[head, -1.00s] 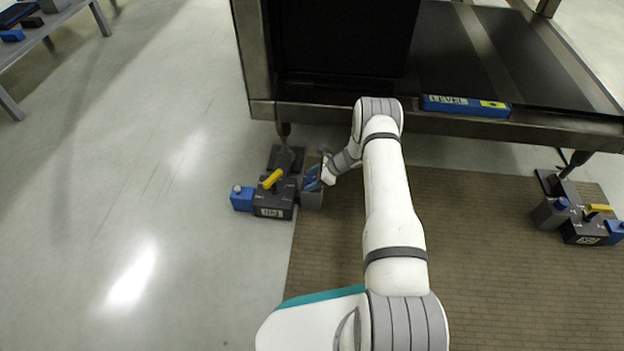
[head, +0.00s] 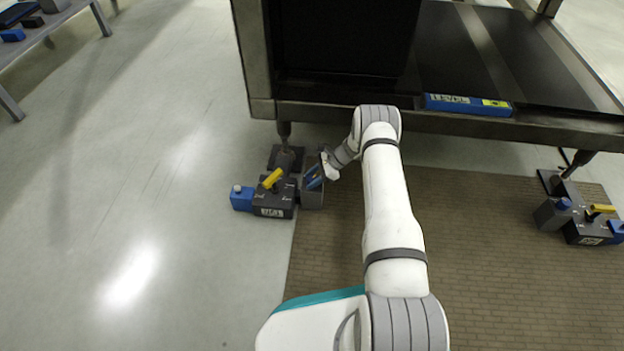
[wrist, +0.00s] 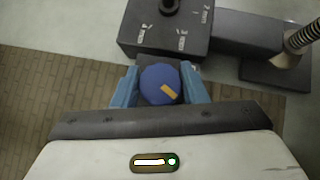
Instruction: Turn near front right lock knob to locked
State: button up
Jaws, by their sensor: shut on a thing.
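The blue round lock knob (wrist: 158,84) with a yellow-orange pointer mark sits between the blue fingers of my gripper (wrist: 160,88) in the wrist view. The fingers are shut on it from both sides. In the head view my gripper (head: 314,177) is at the right side of the dark jack unit (head: 274,198) under the machine's left leg, and hides the knob there. The pointer mark slants toward the lower right in the wrist view. The labels by the knob are mostly hidden. The dark numbered block (wrist: 168,30) lies just beyond the knob.
The jack unit carries a yellow lever (head: 273,178) and a blue block (head: 241,198) on its left. A similar unit (head: 588,230) stands at the far right. The machine frame (head: 330,113) overhangs behind my gripper, with a blue level (head: 468,105) on it.

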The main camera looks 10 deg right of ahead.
jog(key=shift+n+g, duration=0.6)
jog(key=shift+n, duration=0.1)
jog(key=o, duration=1)
